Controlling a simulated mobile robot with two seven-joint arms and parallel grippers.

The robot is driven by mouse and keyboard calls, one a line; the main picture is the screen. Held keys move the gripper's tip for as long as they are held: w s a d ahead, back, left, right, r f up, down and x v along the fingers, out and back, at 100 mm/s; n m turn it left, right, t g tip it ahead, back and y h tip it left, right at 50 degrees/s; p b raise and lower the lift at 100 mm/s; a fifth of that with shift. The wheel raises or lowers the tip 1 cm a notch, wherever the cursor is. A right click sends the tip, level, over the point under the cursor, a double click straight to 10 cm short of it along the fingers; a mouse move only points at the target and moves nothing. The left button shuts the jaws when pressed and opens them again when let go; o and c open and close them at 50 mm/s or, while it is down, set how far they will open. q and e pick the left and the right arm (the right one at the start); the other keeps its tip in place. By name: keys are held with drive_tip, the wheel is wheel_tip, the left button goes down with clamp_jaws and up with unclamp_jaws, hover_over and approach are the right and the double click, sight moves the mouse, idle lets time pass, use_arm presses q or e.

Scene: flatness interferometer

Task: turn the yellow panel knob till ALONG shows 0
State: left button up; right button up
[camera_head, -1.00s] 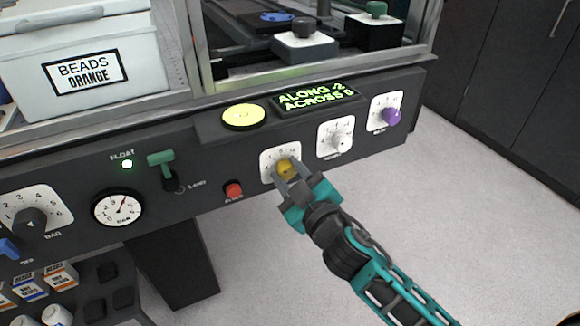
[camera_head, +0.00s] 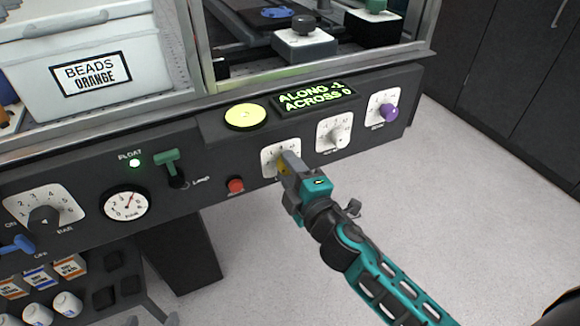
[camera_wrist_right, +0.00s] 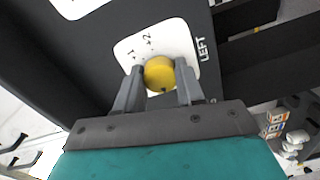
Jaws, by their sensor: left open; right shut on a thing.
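The yellow panel knob (camera_head: 281,168) sits on a white dial plate on the dark front panel, mostly covered by my gripper in the head view. My right gripper (camera_head: 287,166) is shut on it, with one finger on each side. In the right wrist view the round yellow knob (camera_wrist_right: 160,73) shows between the fingers of the gripper (camera_wrist_right: 160,88), and "LEFT" is printed beside its plate. The green-lit display (camera_head: 314,97) appears to read ALONG -1 and ACROSS 0; the sign is hard to make out. My left gripper is not in view.
A white knob (camera_head: 338,138) and a purple knob (camera_head: 388,112) sit to the right on the same panel. A red button (camera_head: 235,185) and a green lever (camera_head: 168,160) are to the left. Open floor lies in front of the panel.

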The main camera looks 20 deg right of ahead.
drive_tip(key=shift+n, duration=0.3)
idle(0.4)
drive_tip(key=o, duration=1)
drive_tip(key=shift+o, duration=0.2)
drive_tip(key=shift+s, duration=0.1)
drive_tip(key=s+d+b, duration=0.1)
drive_tip(key=s+b, duration=0.1)
drive_tip(key=s, duration=1)
drive_tip(key=shift+s+r, duration=0.15)
drive_tip(key=shift+s, duration=0.2)
